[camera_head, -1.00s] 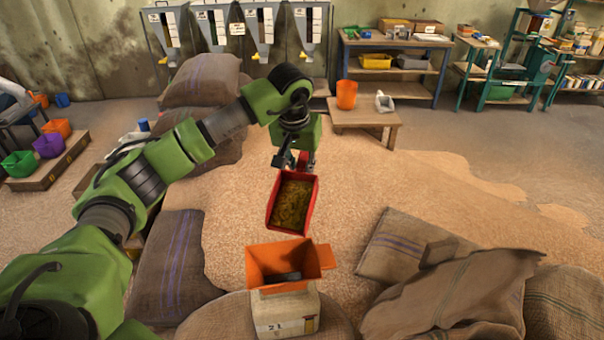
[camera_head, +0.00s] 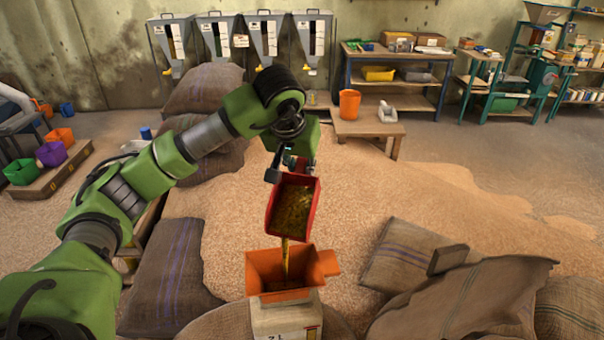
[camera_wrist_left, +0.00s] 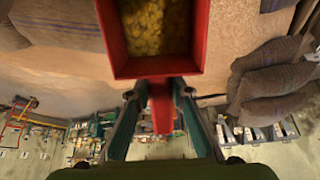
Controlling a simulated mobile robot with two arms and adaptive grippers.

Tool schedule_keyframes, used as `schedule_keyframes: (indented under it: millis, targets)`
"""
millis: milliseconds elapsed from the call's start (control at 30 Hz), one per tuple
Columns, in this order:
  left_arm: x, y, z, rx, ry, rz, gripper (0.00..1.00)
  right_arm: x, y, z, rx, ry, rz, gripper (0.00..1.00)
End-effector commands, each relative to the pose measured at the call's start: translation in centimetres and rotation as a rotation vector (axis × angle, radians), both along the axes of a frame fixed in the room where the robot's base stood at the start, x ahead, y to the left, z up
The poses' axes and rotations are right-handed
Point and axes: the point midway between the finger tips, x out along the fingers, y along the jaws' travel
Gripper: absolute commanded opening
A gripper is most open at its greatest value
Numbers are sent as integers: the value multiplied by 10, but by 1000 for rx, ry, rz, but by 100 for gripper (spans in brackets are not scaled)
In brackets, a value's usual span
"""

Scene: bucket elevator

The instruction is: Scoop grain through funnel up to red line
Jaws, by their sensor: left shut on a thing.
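My left gripper (camera_head: 291,168) is shut on the handle of a red scoop (camera_head: 313,207). The scoop holds golden grain (camera_head: 291,206) and is tilted toward me above the funnel. A thin stream of grain (camera_head: 285,258) falls from its lower edge into the orange funnel (camera_head: 320,268). The funnel sits on a pale box-shaped container (camera_head: 283,319) marked "2 L". The red line and the grain level inside the container cannot be made out. In the left wrist view the scoop (camera_wrist_left: 122,55) and its handle show between the fingers (camera_wrist_left: 152,108). My right gripper is not in view.
A grain heap (camera_head: 370,185) spreads behind the funnel. Sacks (camera_head: 400,254) lie to the right and another sack (camera_head: 172,275) to the left. A low wooden table (camera_head: 366,127) with an orange bucket (camera_head: 349,104) stands behind. Shelves and hoppers line the wall.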

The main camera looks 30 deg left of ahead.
Motion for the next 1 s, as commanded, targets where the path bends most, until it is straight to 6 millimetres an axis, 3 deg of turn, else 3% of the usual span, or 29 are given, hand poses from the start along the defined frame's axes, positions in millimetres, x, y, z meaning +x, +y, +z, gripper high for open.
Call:
schedule_keyframes:
  millis: [1000]
  targets:
    - [-21, -5, 19, 45, -187, 0, 0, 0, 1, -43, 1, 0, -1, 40]
